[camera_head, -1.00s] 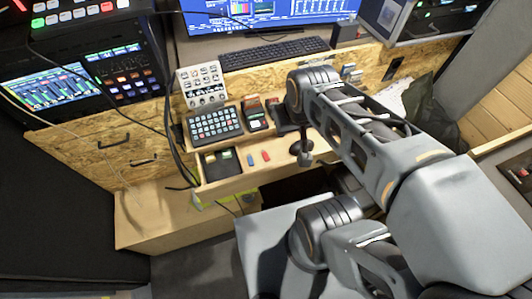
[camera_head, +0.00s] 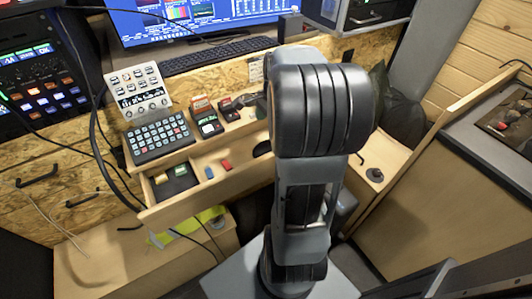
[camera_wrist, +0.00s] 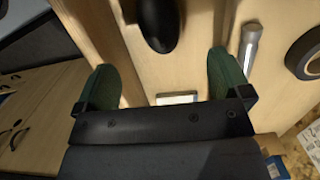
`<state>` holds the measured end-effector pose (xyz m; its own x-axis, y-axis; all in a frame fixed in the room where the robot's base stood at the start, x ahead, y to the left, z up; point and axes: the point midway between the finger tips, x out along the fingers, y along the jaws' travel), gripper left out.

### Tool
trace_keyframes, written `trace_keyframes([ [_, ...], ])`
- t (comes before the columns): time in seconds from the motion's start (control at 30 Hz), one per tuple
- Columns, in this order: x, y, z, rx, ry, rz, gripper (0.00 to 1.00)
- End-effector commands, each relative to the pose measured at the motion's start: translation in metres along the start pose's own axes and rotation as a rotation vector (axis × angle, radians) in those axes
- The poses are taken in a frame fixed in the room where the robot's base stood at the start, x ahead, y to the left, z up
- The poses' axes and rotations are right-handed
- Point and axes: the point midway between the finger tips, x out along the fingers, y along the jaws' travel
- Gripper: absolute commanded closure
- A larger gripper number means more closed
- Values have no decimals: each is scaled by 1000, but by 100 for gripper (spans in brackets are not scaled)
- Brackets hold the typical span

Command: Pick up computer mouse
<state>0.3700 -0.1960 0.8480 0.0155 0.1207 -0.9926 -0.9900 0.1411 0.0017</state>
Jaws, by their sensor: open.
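The computer mouse, a smooth black rounded shape (camera_wrist: 160,22), lies on pale wood at the top of the wrist view, partly cut off by the frame edge. In the head view a dark rounded thing, likely the same mouse (camera_head: 262,149), shows in the open wooden drawer at the left edge of my arm. My gripper (camera_wrist: 162,70) is open, with its two green-padded fingers apart and nothing between them. The mouse appears just beyond the fingertips, roughly midway between them. I cannot tell the height gap. My arm hides the gripper in the head view.
The open drawer (camera_head: 225,182) also holds a red block (camera_head: 227,165) and a blue block (camera_head: 209,172). A keypad (camera_head: 157,137) stands on the ledge behind. In the wrist view, a silver cylinder (camera_wrist: 250,45) is close beside the right finger, with a black ring (camera_wrist: 304,54) further right.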

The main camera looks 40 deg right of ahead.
Motion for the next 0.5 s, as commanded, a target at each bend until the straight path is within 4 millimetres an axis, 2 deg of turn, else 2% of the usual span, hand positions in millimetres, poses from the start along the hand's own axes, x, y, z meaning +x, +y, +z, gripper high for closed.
trace_keyframes([
  [0.03,11,0,0,-2,-1,3,4],
  [0.2,35,0,0,-3,0,2,4],
  [0.5,53,0,0,-5,1,0,4],
])
